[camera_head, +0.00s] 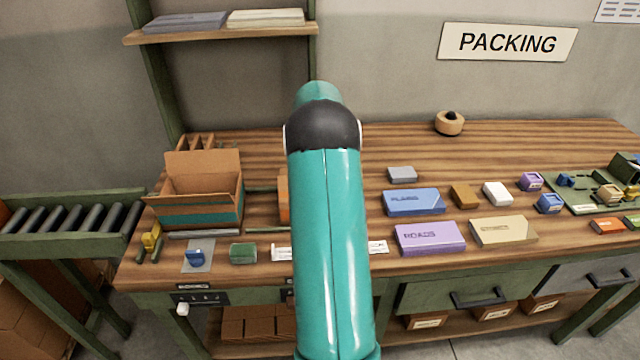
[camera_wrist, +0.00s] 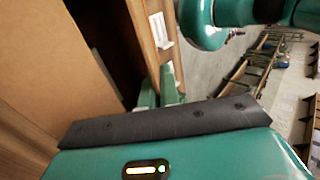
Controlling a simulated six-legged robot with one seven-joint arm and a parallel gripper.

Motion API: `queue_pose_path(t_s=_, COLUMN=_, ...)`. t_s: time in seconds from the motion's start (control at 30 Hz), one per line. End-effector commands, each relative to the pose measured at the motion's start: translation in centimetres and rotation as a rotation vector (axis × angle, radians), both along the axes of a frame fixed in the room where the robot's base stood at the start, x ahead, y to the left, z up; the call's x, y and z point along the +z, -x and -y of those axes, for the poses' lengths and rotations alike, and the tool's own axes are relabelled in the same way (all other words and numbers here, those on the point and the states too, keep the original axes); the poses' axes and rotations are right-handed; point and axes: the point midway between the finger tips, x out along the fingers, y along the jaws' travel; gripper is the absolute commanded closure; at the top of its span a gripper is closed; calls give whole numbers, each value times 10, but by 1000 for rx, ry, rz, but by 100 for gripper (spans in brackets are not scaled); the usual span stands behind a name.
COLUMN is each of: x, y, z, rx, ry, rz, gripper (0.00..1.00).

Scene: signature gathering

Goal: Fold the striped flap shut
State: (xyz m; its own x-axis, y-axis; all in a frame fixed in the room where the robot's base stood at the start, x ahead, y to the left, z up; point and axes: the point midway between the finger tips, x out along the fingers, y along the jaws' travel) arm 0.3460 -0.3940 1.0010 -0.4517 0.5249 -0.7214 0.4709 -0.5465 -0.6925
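An open cardboard box (camera_head: 190,208) stands on the left of the workbench in the head view, with a teal stripe across its front. A plain flap (camera_head: 203,163) stands up at its back. I cannot tell for certain which flap is the striped one. My arm crosses the middle of the head view and hides my gripper there. In the wrist view, two green fingertips of my gripper (camera_wrist: 160,88) show close together beyond the dark wrist edge. A brown panel rises just behind them, and I cannot tell whether they touch it. A large tan surface fills the left side.
On the workbench (camera_head: 345,137), a purple box (camera_head: 430,238), a blue box (camera_head: 413,201) and a tan box (camera_head: 503,231) lie right of my arm. A tape roll (camera_head: 450,123) sits at the back. A roller conveyor (camera_head: 68,213) stands left. The bench's back middle is clear.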

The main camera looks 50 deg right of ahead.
Motion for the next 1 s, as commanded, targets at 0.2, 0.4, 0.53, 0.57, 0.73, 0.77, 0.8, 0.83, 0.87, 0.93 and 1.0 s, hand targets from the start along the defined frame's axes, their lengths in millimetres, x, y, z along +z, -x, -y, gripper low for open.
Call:
queue_pose_path(t_s=0.2, x=0, y=0, z=0, rx=0, ry=-10, rz=-8, gripper=100)
queue_pose_path(t_s=0.4, x=0, y=0, z=0, rx=0, ry=-9, rz=-8, gripper=100)
queue_pose_path(t_s=0.53, x=0, y=0, z=0, rx=-1, ry=-9, rz=-8, gripper=81)
queue_pose_path(t_s=0.57, x=0, y=0, z=0, rx=-1, ry=-9, rz=-8, gripper=75)
queue_pose_path(t_s=0.73, x=0, y=0, z=0, rx=-1, ry=-9, rz=-8, gripper=75)
queue_pose_path(t_s=0.77, x=0, y=0, z=0, rx=-1, ry=-9, rz=-8, gripper=75)
queue_pose_path(t_s=0.8, x=0, y=0, z=0, rx=-1, ry=-9, rz=-8, gripper=75)
queue_pose_path(t_s=0.83, x=0, y=0, z=0, rx=0, ry=-9, rz=-8, gripper=75)
queue_pose_path(t_s=0.87, x=1, y=0, z=1, rx=-1, ry=-9, rz=-8, gripper=75)
queue_pose_path(t_s=0.93, x=4, y=0, z=1, rx=-1, ry=-8, rz=-8, gripper=75)
queue_pose_path(t_s=1.0, x=11, y=0, z=1, rx=-1, ry=-7, rz=-7, gripper=75)
